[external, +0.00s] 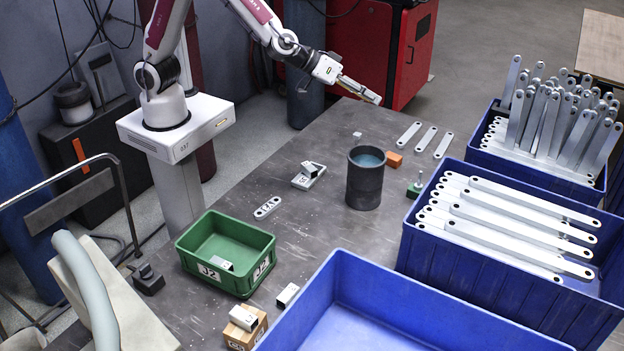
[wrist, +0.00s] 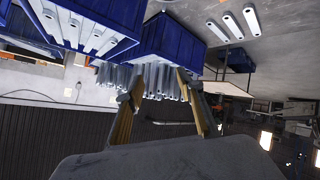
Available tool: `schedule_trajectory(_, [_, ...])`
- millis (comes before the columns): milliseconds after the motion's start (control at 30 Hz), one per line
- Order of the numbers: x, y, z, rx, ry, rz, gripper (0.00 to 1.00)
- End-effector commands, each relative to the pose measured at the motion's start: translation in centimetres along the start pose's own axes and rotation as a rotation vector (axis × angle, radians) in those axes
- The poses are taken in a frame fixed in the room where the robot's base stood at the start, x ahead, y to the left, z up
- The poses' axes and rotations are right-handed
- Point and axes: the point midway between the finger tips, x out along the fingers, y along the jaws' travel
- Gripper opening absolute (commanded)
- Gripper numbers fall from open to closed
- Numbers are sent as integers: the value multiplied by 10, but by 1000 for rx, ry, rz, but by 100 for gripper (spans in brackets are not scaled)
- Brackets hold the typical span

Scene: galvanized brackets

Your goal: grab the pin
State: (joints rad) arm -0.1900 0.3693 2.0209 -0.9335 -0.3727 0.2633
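I cannot pick out a pin for certain. A small green piece with a thin upright stem (external: 415,187) stands on the table right of the dark cylinder in the external view, and may be it. My gripper (external: 376,98) is raised above the far end of the table, well away from that piece. In the wrist view my gripper (wrist: 160,80) has its two fingers spread apart with nothing between them. That view shows blue bins and metal bars beyond the fingers, and no clear pin.
A dark cylindrical container (external: 351,187) stands mid-table, with an orange block (external: 394,159) beside it. A green bin (external: 191,243) is front left. Blue bins (external: 405,262) stand right and front. Three flat bars (external: 426,139) lie at the back. Small metal brackets lie scattered.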

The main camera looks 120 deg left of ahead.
Motion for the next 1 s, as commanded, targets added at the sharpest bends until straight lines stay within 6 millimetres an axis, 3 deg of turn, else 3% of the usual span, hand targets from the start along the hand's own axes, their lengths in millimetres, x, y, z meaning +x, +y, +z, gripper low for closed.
schedule_trajectory(200, [43,-45,1,-47,71,-134,38])
schedule_trajectory(500, [85,-118,10,-90,168,-339,38])
schedule_trajectory(700, [103,-172,22,-101,228,-488,38])
schedule_trajectory(1000, [111,-252,50,-94,307,-724,38])
